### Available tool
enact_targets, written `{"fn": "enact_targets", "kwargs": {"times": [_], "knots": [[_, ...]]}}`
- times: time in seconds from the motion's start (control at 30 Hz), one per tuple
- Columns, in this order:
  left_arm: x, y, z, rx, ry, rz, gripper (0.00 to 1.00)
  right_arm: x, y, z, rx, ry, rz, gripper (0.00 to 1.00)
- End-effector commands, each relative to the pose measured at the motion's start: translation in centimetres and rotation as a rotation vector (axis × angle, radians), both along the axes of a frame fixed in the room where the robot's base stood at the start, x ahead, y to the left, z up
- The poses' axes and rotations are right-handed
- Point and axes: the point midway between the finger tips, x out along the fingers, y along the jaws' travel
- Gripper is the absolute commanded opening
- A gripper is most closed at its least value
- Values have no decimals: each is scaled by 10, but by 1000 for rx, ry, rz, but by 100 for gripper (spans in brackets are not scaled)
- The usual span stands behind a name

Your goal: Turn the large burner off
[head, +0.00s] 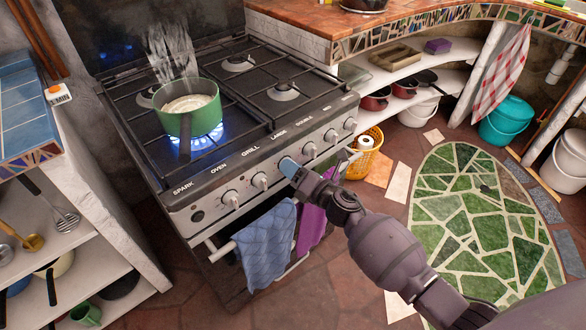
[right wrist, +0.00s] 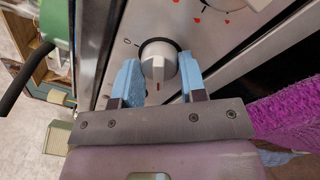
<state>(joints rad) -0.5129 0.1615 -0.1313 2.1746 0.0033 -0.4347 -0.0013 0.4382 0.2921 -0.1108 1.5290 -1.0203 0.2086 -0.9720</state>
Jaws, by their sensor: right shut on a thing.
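The stove (head: 225,165) has a row of white knobs along its front panel. Blue flames (head: 208,140) burn at the front-left burner under a green pot (head: 190,122), which steams. My right gripper (head: 289,168) is at the knob below the "LARGE" label. In the right wrist view, its blue fingers (right wrist: 158,78) are shut on both sides of that knob (right wrist: 158,62). The knob's red mark points down in that picture, away from the small circle on the panel. The gripper hides the knob in the head view. My left gripper is not in view.
Other knobs sit close on both sides, such as the grill knob (head: 261,181). A blue towel (head: 268,245) and a purple towel (head: 312,215) hang on the oven rail below. A yellow basket (head: 364,160) stands right of the stove.

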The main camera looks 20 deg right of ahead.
Motion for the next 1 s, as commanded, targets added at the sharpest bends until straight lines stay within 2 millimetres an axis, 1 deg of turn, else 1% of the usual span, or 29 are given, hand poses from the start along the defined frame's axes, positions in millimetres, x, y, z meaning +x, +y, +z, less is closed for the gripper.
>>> {"fn": "enact_targets", "kwargs": {"times": [0.67,1.0], "knots": [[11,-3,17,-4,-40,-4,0,0,1,1,608,219,0,15],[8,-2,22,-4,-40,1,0,0,2,2,911,329,2,15]]}}
